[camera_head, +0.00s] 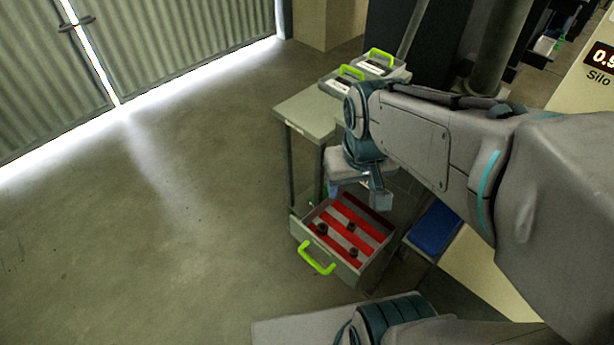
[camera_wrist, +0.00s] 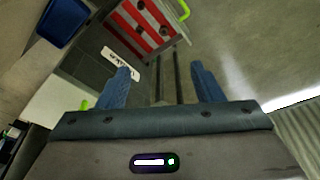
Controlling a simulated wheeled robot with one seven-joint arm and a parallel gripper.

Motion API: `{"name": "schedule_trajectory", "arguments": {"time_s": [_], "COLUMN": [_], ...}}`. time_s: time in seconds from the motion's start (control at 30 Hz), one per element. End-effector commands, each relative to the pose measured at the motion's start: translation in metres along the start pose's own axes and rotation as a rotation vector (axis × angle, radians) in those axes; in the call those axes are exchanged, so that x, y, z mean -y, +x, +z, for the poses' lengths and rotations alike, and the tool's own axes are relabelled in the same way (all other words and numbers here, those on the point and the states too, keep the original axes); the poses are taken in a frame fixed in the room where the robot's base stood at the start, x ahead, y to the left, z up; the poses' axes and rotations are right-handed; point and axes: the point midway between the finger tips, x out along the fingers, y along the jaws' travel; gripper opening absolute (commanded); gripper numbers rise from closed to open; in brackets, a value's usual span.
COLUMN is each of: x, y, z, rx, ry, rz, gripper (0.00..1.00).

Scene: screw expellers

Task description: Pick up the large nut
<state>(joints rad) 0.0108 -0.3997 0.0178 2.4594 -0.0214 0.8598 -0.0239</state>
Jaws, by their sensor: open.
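Dark nuts lie in an open drawer (camera_head: 358,273) lined with red and grey stripes. One nut (camera_head: 322,229) is at the left, one (camera_head: 350,226) is farther back, and one (camera_head: 353,253) is nearer the front. Their sizes look close, so I cannot tell surely which is the large one. The wrist view shows nuts (camera_wrist: 163,31) in the drawer at the top. My gripper (camera_head: 358,193) is open and empty above the back of the drawer. Its two blue fingers (camera_wrist: 163,82) are apart, with the drawer beyond them in the wrist view.
Closed drawers or boxes with green handles (camera_head: 381,57) sit on top. A blue bin (camera_head: 435,228) stands to the right. The floor (camera_head: 150,240) at left is clear.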

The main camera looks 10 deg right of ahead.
Motion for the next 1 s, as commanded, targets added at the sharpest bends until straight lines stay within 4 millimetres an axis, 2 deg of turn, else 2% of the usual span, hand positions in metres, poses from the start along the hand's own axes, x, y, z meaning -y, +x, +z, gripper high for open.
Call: {"name": "schedule_trajectory", "arguments": {"time_s": [0.03,0.27,0.4,0.6,0.7,0.8,1.0], "x": [-0.001,-0.004,-0.004,-0.002,-0.001,0.001,0.002], "y": [0.023,0.11,0.172,0.261,0.296,0.32,0.345], "z": [-0.007,-0.051,-0.073,-0.094,-0.1,-0.103,-0.103], "rx": [0.021,0.094,0.137,0.182,0.195,0.201,0.207], "ry": [-0.031,-0.21,-0.323,-0.467,-0.518,-0.554,-0.584], "rz": [0.007,0.017,0.001,-0.042,-0.065,-0.082,-0.096], "gripper": [0.6,0.6,0.6,0.6,0.6,0.6,0.6]}}
